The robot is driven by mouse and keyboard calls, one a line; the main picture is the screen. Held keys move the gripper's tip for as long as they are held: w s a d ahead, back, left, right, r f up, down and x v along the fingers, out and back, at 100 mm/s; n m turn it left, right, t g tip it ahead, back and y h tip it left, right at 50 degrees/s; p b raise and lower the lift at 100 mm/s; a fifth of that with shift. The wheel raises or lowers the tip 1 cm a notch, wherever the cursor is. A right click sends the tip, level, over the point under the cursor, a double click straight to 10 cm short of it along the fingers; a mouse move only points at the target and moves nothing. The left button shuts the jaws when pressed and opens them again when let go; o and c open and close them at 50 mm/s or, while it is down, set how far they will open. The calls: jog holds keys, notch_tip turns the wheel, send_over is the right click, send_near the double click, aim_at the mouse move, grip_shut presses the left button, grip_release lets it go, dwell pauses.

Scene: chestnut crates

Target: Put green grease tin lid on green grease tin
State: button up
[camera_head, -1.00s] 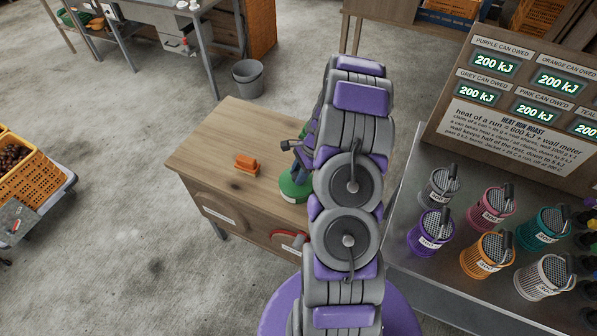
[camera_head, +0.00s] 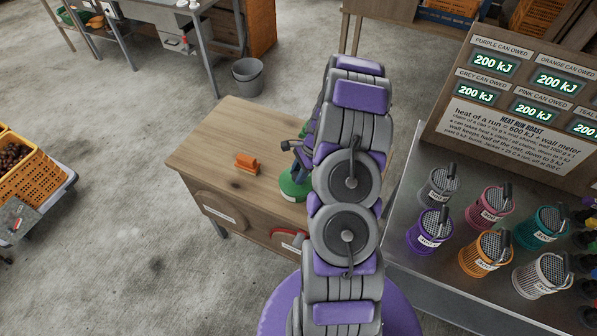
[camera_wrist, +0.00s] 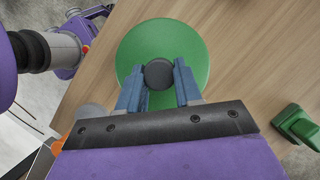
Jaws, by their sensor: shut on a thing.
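In the wrist view, the round green lid (camera_wrist: 160,38) is seen from above with a black knob (camera_wrist: 159,74) at its middle. My gripper (camera_wrist: 159,84) has its blue-grey fingers on either side of the knob and is shut on it. In the head view, a green round shape (camera_head: 292,190) shows beside my arm at the right part of the wooden workbench. My arm covers part of it. The lid hides what is beneath it, so I cannot tell whether it rests on the green tin or the bench.
An orange block (camera_head: 246,164) lies on the wooden bench (camera_head: 215,150). A green block-like thing (camera_wrist: 297,122) shows at the right in the wrist view. Several colored mesh cans, such as the purple one (camera_head: 428,234), stand on the metal table at right. The bench's left part is clear.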

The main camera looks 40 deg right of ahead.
jog(key=o, duration=1.1)
jog(key=p+v, duration=0.2)
jog(key=v, duration=1.5)
jog(key=shift+r, duration=0.15)
